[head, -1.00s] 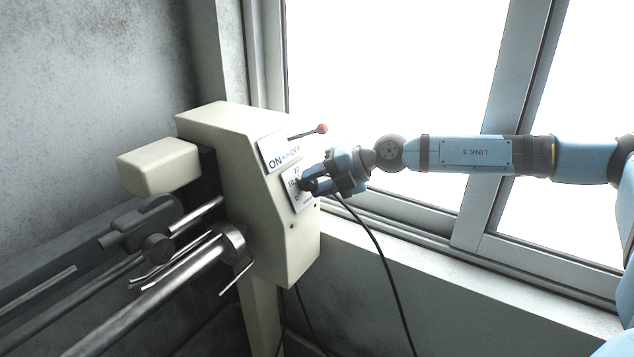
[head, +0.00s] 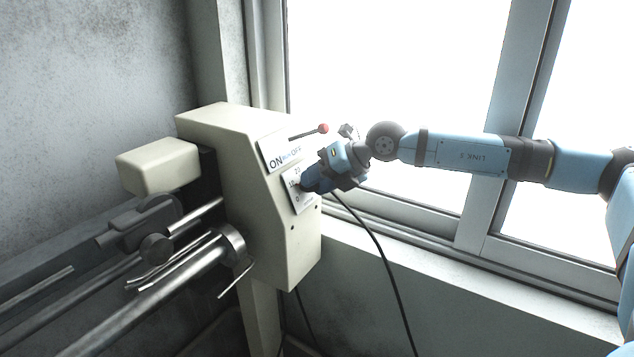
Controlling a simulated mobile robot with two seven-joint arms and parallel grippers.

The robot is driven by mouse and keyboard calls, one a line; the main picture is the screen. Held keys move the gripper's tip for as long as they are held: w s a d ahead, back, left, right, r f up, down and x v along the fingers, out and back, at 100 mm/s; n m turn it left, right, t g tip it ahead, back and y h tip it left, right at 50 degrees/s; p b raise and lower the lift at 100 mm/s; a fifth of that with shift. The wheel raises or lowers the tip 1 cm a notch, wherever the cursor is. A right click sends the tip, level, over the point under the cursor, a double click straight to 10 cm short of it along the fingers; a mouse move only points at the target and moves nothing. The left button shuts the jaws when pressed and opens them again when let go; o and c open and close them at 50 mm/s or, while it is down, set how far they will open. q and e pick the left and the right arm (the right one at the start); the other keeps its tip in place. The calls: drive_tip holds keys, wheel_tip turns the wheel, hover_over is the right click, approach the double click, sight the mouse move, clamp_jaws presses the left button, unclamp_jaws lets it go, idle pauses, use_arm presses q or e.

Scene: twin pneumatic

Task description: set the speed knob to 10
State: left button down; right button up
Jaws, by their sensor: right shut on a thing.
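The speed knob is on a small white dial plate (head: 297,190) on the angled face of a cream machine (head: 262,215). The plate carries the numbers 20, 10 and 0. My right gripper (head: 308,184) is at the plate, its blue fingers shut on the knob. The fingers hide the knob, so I cannot tell where its pointer stands. My left gripper is not in view.
Above the dial, an ON/OFF plate (head: 279,153) has a lever with a red ball (head: 323,128), close to my right wrist. A black cable (head: 380,255) hangs below the gripper. Metal bars (head: 150,305) extend left. A window is behind.

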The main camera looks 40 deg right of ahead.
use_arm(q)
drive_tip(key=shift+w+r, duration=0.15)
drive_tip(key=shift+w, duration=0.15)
use_arm(e)
drive_tip(key=shift+f, duration=0.1)
drive_tip(key=o, duration=0.9)
use_arm(q)
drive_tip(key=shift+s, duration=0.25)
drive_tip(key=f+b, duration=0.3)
drive_tip(key=b, duration=0.1)
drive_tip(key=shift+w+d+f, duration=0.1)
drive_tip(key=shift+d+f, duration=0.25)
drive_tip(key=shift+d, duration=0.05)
use_arm(e)
drive_tip(key=v, duration=1.4)
drive_tip(key=shift+s+a, duration=0.1)
drive_tip(key=shift+a, duration=0.05)
